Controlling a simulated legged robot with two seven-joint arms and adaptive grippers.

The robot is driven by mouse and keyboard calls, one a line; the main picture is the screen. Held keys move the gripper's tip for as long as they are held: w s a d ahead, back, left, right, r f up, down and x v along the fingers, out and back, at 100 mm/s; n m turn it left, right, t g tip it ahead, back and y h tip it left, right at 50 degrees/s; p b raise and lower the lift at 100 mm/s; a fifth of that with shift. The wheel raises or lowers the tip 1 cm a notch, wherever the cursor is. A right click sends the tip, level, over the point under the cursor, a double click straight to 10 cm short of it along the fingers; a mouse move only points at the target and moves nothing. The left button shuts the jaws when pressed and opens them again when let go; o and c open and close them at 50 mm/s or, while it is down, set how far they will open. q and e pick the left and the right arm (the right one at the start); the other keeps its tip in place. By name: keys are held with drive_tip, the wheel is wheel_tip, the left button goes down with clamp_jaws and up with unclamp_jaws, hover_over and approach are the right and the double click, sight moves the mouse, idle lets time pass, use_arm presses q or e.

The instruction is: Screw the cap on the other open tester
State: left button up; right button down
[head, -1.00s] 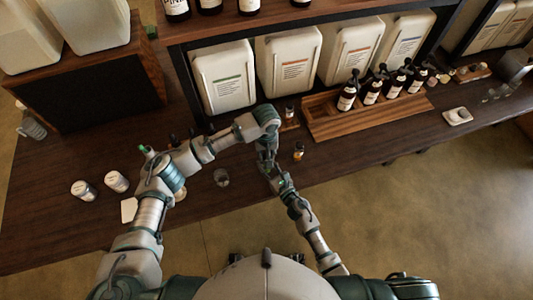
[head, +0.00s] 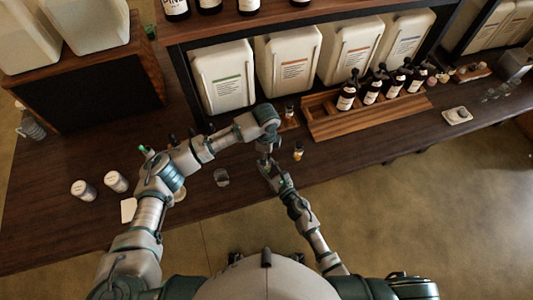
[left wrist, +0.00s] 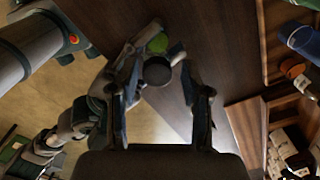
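My left gripper (head: 264,153) hangs over the table's front part, its fingers apart in the left wrist view (left wrist: 163,72). A round black cap (left wrist: 157,71) shows between those fingertips, with a gap on its right side. My right gripper (head: 268,167) reaches up from below and meets the left one. It also shows just behind the cap in the left wrist view. Whether its fingers hold a tester bottle is hidden. A small amber tester (head: 298,151) with a dark top stands just right of the grippers. Another small tester (head: 289,112) stands farther back.
A wooden tray (head: 350,125) with several brown pump bottles stands to the right. White canisters (head: 288,62) line the back. The table front right of the tester is clear.

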use_arm(q)
drive_tip(key=shift+r, duration=0.1)
wheel_tip(320, 180, up, 12)
idle(0.6)
use_arm(e)
drive_tip(key=c, duration=0.7)
unclamp_jaws()
